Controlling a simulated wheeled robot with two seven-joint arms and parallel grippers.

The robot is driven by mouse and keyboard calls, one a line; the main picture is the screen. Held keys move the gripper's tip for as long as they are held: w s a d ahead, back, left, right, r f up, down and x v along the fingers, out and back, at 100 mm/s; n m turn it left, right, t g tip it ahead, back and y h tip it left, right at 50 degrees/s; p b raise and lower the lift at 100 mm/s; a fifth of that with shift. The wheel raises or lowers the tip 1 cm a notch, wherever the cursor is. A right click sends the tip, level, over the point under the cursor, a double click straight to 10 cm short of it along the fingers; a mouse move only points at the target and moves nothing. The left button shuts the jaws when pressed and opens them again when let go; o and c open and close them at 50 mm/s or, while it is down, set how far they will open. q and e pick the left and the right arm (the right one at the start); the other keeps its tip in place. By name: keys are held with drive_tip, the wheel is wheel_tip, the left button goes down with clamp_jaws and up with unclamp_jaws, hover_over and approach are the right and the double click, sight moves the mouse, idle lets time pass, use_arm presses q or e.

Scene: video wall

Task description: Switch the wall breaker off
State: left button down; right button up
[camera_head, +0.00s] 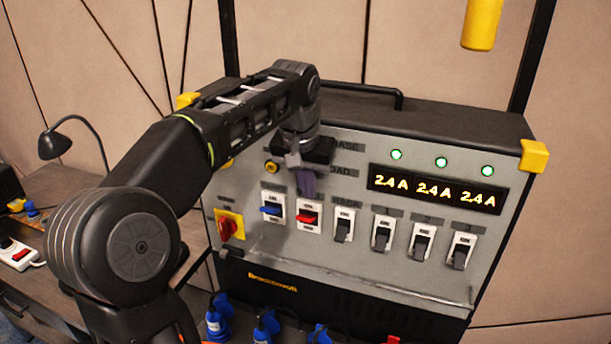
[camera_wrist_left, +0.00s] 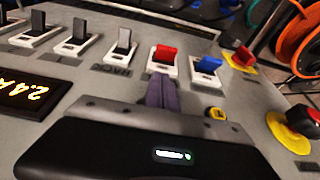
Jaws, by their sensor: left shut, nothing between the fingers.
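A row of breakers sits on the grey panel (camera_head: 350,260). One has a blue lever (camera_head: 271,210), and the one to its right has a red lever (camera_head: 307,217). Several black levers follow, such as the first one (camera_head: 343,229). I cannot read which is labelled for the wall. My left gripper (camera_head: 307,190) is shut and empty, its fingertips just above the red breaker and over the label strip. In the left wrist view, the fingers (camera_wrist_left: 162,94) point at the red lever (camera_wrist_left: 163,55), with the blue lever (camera_wrist_left: 208,65) to its right. Contact cannot be told. My right gripper is not in view.
A red rotary knob on a yellow plate (camera_head: 230,226) is left of the breakers. Three green lamps, one at the middle (camera_head: 441,162), are lit above a display (camera_head: 437,189) reading 2.4 A three times. Blue plugs (camera_head: 217,320) stick out below the panel.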

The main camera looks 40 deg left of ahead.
sight(307, 216)
use_arm(q)
drive_tip(key=f, duration=0.1)
drive_tip(key=s+f, duration=0.1)
drive_tip(key=f, duration=0.1)
drive_tip(key=shift+s+d+f, duration=0.15)
drive_tip(key=shift+s+d, duration=0.1)
drive_tip(key=shift+s, duration=0.15)
drive_tip(key=shift+f, duration=0.1)
